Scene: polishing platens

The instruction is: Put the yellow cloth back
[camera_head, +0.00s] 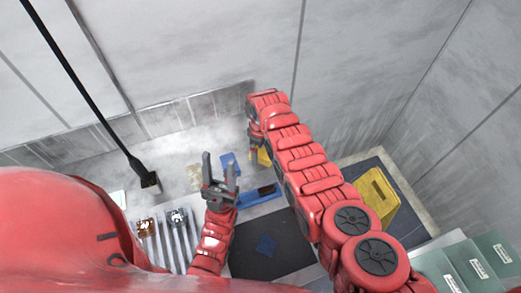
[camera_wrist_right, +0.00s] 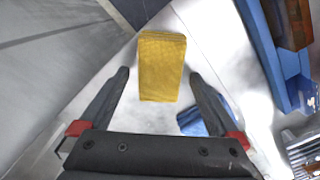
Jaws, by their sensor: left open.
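The yellow cloth (camera_wrist_right: 161,66) is a folded rectangle on the pale surface. In the right wrist view it shows ahead of my right gripper (camera_wrist_right: 158,77), whose fingers are spread wide with nothing gripped; whether they touch the cloth I cannot tell. In the head view only part of the yellow cloth (camera_head: 264,157) shows, beside my right arm. The right gripper is mostly hidden there behind the arm. My left gripper (camera_head: 220,168) is open and empty, left of the yellow cloth. A blue cloth (camera_head: 228,163) lies behind it and also shows in the wrist view (camera_wrist_right: 204,121).
A blue holder (camera_head: 260,195) lies near the middle. A dark mat (camera_head: 268,252) with a blue square is in front. A ribbed rack (camera_head: 165,250) with small parts is at left. A yellow container (camera_head: 375,195) and green boxes (camera_head: 465,265) are at right. Grey walls close the back.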

